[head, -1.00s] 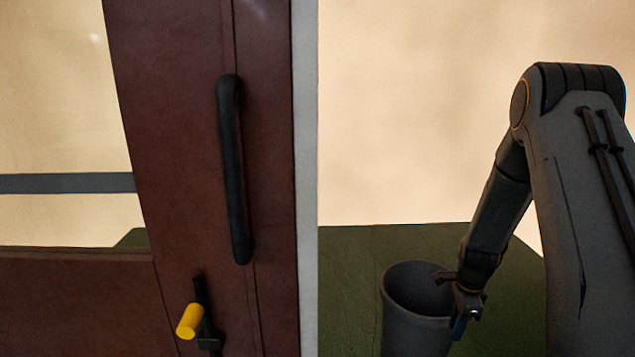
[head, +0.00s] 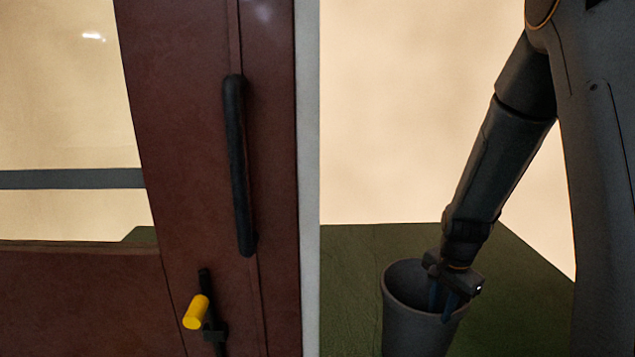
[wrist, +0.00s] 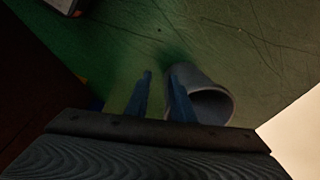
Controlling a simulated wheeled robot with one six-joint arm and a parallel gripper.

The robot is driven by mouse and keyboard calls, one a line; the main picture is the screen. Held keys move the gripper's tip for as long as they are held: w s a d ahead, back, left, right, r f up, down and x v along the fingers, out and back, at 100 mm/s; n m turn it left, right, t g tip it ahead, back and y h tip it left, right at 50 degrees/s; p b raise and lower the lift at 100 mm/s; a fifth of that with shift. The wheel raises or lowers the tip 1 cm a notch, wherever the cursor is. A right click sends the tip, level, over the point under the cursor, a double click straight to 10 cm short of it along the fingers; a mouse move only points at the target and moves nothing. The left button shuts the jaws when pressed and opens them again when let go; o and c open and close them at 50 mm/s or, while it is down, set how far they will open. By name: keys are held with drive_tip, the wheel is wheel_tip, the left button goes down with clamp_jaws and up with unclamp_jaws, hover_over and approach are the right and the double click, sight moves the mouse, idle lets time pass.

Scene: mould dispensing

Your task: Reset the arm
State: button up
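My gripper (head: 442,299) hangs at the lower right of the head view, pointing down at the mouth of a grey bin (head: 418,335). Its two blue fingers overlap the bin's opening; I cannot tell how deep they are. In the wrist view my gripper (wrist: 161,80) has its fingers apart with floor showing between them and nothing held. There the grey bin (wrist: 217,105) is beside and partly behind the right finger. My arm reaches down from the upper right of the head view.
A dark red door (head: 180,150) with a black vertical handle (head: 238,165) and a yellow knob (head: 196,312) fills the left. A pale post (head: 308,200) stands beside it. The green surface (head: 540,300) around the bin is mostly clear.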

drive_tip(key=s+a+r+n+t, duration=0.1)
drive_tip(key=s+a+r+n, duration=0.85)
drive_tip(key=s+n, duration=0.35)
drive_tip(key=s+a+f+n+g+b, duration=0.1)
drive_tip(key=s+a+f+n+b, duration=0.1)
drive_tip(key=s+a+b, duration=0.45)
drive_tip(key=s+a+f+n+g+b, duration=0.2)
drive_tip(key=s+a+f+b, duration=0.15)
drive_tip(key=a, duration=0.55)
drive_tip(key=d+r+m+p, duration=0.5)
drive_tip(key=d+r+p, duration=0.9)
drive_tip(key=r+p, duration=0.5)
drive_tip(key=s+p, duration=0.1)
drive_tip(key=p, duration=0.4)
drive_tip(key=shift+d, duration=0.35)
